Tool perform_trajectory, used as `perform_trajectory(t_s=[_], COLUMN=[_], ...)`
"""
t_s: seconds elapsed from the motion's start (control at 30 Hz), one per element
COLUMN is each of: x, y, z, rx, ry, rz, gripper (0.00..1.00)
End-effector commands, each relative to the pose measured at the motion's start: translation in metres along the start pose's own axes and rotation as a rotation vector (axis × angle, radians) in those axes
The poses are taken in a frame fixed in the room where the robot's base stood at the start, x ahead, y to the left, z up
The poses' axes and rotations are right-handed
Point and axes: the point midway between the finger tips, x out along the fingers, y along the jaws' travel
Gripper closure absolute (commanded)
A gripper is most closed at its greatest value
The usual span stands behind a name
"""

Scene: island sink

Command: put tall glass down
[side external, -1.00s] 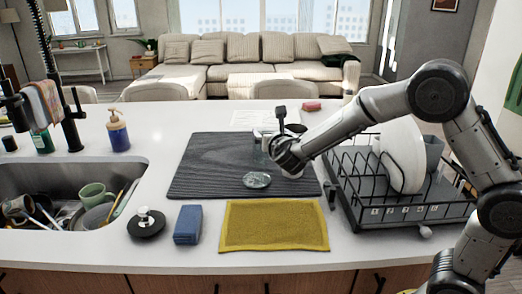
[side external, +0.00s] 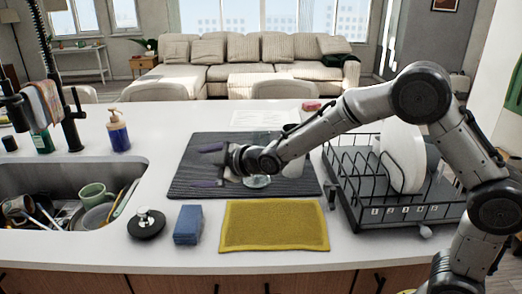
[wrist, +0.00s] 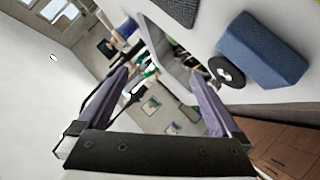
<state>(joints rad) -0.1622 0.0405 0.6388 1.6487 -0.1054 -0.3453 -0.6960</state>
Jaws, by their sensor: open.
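The tall clear glass (side external: 256,182) seems to stand upright on the dark board (side external: 190,160), its base showing below my arm. My arm crosses in front of its middle; a faint clear part shows above the arm. My gripper (side external: 205,166) is open and empty, left of the glass and over the board, pointing left. In the wrist view, my two purple fingers (wrist: 165,72) are spread with nothing between them. The glass does not show in the wrist view.
A black dish rack (side external: 400,212) with white plates stands right. A yellow cloth (side external: 273,225), blue sponge (side external: 188,224) and sink stopper (side external: 146,223) lie in front. The sink (side external: 60,180) is left. A whitish object (side external: 292,168) stands behind my arm.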

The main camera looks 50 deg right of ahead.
Motion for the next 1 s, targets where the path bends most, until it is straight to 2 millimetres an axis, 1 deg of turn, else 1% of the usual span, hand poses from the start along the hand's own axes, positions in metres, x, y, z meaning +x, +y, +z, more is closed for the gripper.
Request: perform_trajectory(t_s=[0.03, 0.1, 0.17, 0.2, 0.3, 0.4, 0.5, 0.6, 0.7, 0.77, 0.8, 0.83, 0.9, 1.0], x=[0.001, -0.001, -0.004, -0.007, -0.02, -0.037, -0.053, -0.069, -0.084, -0.092, -0.095, -0.086, -0.075, -0.063], y=[0.014, 0.038, 0.059, 0.073, 0.105, 0.13, 0.146, 0.155, 0.159, 0.161, 0.159, 0.146, 0.129, 0.109], z=[-0.007, -0.012, -0.012, -0.01, 0.002, 0.02, 0.038, 0.055, 0.071, 0.08, 0.087, 0.098, 0.116, 0.135], rx=[0.085, 0.208, 0.31, 0.377, 0.53, 0.654, 0.746, 0.816, 0.871, 0.9, 0.914, 0.905, 0.903, 0.905], ry=[0.028, 0.061, 0.081, 0.09, 0.099, 0.088, 0.066, 0.038, 0.007, -0.013, -0.028, -0.034, -0.033, -0.027], rz=[0.066, 0.171, 0.266, 0.334, 0.508, 0.67, 0.805, 0.916, 1.014, 1.068, 1.096, 1.087, 1.083, 1.084], gripper=[0.0, 0.0, 0.0, 0.0, 0.0, 0.0, 0.0, 0.0, 0.0, 0.0, 0.0, 0.0, 0.0, 0.0])
